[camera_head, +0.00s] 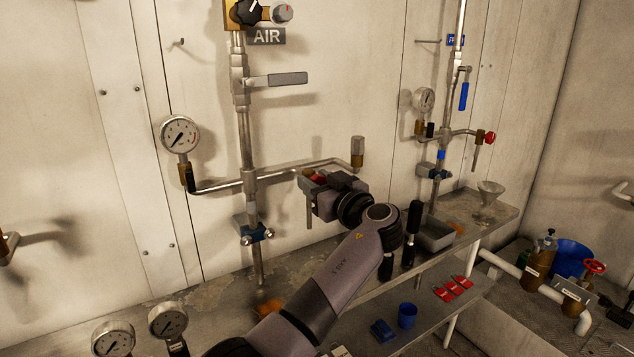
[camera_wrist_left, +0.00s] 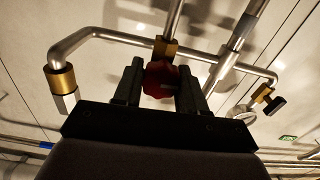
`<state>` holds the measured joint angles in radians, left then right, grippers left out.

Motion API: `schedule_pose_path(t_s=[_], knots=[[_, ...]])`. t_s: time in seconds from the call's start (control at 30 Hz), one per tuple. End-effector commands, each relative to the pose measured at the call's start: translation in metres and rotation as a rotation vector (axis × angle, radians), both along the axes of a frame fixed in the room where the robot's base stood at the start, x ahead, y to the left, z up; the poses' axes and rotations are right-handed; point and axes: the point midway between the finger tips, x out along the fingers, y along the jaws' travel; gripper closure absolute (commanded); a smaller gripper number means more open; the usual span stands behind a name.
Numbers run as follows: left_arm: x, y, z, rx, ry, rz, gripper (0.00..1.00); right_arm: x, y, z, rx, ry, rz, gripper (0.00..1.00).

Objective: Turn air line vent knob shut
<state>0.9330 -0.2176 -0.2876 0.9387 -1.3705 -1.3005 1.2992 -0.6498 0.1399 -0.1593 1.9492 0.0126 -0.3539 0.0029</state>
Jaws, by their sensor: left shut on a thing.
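The air line vent knob (camera_wrist_left: 160,78) is red and lobed, on a short brass fitting of the air line pipe. In the wrist view it sits between the two dark fingers of my left gripper (camera_wrist_left: 160,88), which is shut on it. In the head view my left gripper (camera_head: 314,183) reaches up to the pipe branch, and only a little of the red knob (camera_head: 319,177) shows past it. The vertical air pipe (camera_head: 247,150) runs down the wall under an AIR label (camera_head: 266,37). My right gripper is in neither view.
A pressure gauge (camera_head: 180,135) stands on the branch's left end and a capped fitting (camera_head: 357,150) on its right. A grey lever (camera_head: 285,79) sticks out above. A second pipe with a red knob (camera_head: 489,138) is farther right. A metal tray (camera_head: 435,236) sits on the bench.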

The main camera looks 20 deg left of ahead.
Motion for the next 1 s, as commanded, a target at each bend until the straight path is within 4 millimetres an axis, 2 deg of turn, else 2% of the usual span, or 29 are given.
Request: schedule_pose_path(t_s=[0.33, 0.67, 0.7, 0.77, 1.0], knots=[[0.000, 0.000, -0.001, 0.062, 0.076, -0.001, 0.90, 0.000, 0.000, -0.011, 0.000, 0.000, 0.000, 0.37], [0.001, 0.000, 0.002, 0.078, 0.095, -0.001, 0.90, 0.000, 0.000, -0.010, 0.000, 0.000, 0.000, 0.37], [0.000, 0.000, 0.002, 0.078, 0.095, -0.001, 0.56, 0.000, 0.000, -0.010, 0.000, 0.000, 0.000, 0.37], [0.000, 0.000, 0.002, 0.078, 0.095, -0.001, 0.38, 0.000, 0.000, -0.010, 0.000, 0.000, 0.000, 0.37], [0.000, 0.000, 0.001, 0.077, 0.096, 0.000, 0.38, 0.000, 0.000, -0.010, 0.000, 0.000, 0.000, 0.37]])
